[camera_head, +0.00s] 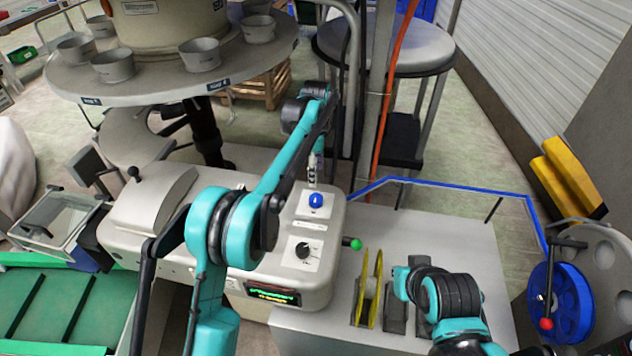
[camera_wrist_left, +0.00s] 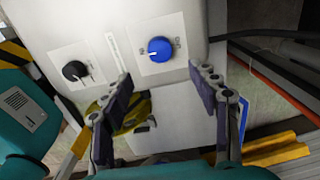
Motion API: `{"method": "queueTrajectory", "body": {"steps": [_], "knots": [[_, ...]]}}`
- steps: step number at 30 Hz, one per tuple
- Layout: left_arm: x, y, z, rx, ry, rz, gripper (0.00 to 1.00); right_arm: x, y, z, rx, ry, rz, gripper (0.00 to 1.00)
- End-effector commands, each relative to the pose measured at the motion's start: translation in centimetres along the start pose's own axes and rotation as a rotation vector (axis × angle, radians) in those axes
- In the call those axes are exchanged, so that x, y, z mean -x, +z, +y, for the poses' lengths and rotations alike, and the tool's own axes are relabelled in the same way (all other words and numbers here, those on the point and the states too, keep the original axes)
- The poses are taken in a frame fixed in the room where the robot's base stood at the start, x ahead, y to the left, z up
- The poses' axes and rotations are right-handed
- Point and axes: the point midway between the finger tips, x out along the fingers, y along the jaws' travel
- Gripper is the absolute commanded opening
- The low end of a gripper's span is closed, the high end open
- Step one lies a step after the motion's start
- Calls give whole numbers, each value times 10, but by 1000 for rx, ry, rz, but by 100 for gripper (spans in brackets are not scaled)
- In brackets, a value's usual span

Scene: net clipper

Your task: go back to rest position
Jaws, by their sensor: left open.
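My left arm reaches over the white machine (camera_head: 160,215) in the head view. Its gripper (camera_head: 313,172) points down just above the blue knob (camera_head: 316,200) on the machine's panel. In the left wrist view the two dark fingers of my left gripper (camera_wrist_left: 160,76) are apart with nothing between them. The blue knob (camera_wrist_left: 160,49) shows beyond the fingertips, apart from them. The black knob (camera_wrist_left: 75,71) is left of it. My right arm is folded at the lower right of the head view, and its gripper does not show.
A lit display (camera_head: 272,293) and a green-tipped lever (camera_head: 356,244) are on the machine's front and side. A yellow wheel (camera_head: 371,288) stands near my right arm. A blue rail (camera_head: 455,186) and a blue handwheel (camera_head: 572,302) are at right. A round table (camera_head: 130,92) with cups stands behind.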

Motion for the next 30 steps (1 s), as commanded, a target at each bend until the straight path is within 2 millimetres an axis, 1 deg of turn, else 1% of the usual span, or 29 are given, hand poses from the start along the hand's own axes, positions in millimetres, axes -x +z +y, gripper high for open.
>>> {"method": "queueTrajectory", "body": {"steps": [4, 17, 20, 23, 25, 29, 30], "knots": [[8, 0, 0, 0, 0, 0, 60, 0, 0, 0, 0, 0, 0, 0], [9, 0, 0, 0, 0, 0, 60, 0, 0, 0, 0, 0, 0, 0], [12, 3, 4, 20, -7, 0, 60, -1, 1, 0, 0, 0, 0, 0], [24, 12, 15, 96, -33, 2, 60, -4, 3, 0, 0, 0, 0, 0], [36, 21, 30, 187, -64, 7, 60, -7, 5, 0, 0, 0, 0, 0], [58, 41, 70, 405, -140, 26, 60, -14, 10, 0, 0, 0, 0, 0], [62, 47, 84, 474, -164, 35, 60, -16, 11, 0, 0, 0, 0, 0]]}}
